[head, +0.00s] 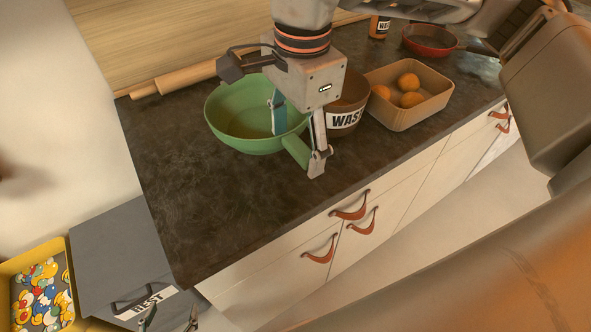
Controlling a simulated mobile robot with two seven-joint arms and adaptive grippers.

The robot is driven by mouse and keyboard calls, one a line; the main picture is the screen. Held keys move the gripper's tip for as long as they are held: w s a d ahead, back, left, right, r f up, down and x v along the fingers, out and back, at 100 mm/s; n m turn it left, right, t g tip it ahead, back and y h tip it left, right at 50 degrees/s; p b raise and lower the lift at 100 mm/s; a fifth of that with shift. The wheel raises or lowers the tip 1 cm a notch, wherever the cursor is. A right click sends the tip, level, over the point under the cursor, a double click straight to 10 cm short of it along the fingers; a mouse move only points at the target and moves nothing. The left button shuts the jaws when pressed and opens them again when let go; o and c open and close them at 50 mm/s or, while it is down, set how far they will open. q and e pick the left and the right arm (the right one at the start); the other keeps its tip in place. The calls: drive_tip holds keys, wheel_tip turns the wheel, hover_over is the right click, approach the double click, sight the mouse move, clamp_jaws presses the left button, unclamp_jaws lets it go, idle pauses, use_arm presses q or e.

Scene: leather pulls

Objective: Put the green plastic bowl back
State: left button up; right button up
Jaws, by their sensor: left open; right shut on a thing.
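The green plastic bowl (235,124) is upright over the dark countertop, left of a brown pot, with a short green handle (296,150) toward the front right. I cannot tell whether its base touches the counter. My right gripper (298,143) comes down from above and is shut on the bowl at its right side, near the handle; its housing hides part of the rim. My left gripper (169,318) shows only its fingertips at the bottom edge, apart and empty, in front of a grey box.
The brown pot (343,118) with a "WAS…" label and a tan tray (428,110) of oranges stand to the right. A red pan (430,40) is behind. A rolling pin (185,76) lies at the back. The grey box (122,245) stands lower left. The counter's front left (200,200) is clear.

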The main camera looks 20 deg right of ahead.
drive_tip(key=shift+f, duration=4)
drive_tip(key=shift+f, duration=0.15)
drive_tip(key=o, duration=1.8)
drive_tip(key=r, duration=1.2)
drive_tip(key=shift+s, duration=0.3)
drive_tip(key=shift+r, duration=0.15)
